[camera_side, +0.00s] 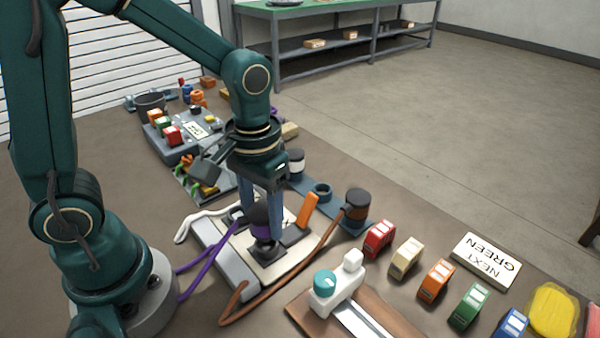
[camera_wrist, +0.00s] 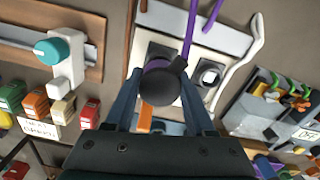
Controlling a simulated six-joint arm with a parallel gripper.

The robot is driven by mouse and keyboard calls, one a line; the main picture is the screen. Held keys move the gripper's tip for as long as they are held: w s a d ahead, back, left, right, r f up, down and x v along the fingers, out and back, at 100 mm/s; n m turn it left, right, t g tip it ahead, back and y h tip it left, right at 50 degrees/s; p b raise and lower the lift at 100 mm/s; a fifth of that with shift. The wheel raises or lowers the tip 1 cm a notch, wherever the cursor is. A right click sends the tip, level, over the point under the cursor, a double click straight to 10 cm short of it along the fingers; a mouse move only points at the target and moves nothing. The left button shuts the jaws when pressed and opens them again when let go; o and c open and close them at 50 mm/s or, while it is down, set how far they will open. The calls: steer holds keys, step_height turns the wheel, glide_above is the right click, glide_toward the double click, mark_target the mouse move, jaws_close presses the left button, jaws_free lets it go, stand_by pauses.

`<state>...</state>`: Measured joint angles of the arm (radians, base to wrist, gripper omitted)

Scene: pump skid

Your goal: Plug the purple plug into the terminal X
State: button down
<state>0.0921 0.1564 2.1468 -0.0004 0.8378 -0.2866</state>
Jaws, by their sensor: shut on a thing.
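My gripper (camera_side: 263,206) is shut on the purple plug (camera_side: 259,218), low over the terminal board (camera_side: 236,262). In the wrist view the plug's round black end (camera_wrist: 160,88) sits between my two fingers, with a purple band and cable (camera_wrist: 190,30) behind it. A dark square terminal (camera_side: 268,251) lies just below the plug in the side view. The wrist view shows one dark terminal (camera_wrist: 153,50) partly behind the plug and another (camera_wrist: 209,75) with a light ring beside it. I cannot read an X label or tell whether the plug touches a terminal.
An orange lever (camera_side: 307,209) stands close beside my fingers. A brown-banded plug (camera_side: 356,204) stands in the blue holder, its brown cable (camera_side: 290,281) looping in front of the board. A white cable (camera_side: 189,226) lies behind. A teal-knobbed device (camera_side: 326,283) and several coloured blocks are at right.

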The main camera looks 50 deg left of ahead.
steer(key=shift+f, duration=1.65)
steer(key=shift+c, duration=0.8)
jaws_free()
steer(key=shift+r, duration=0.15)
steer(key=shift+r, duration=2.45)
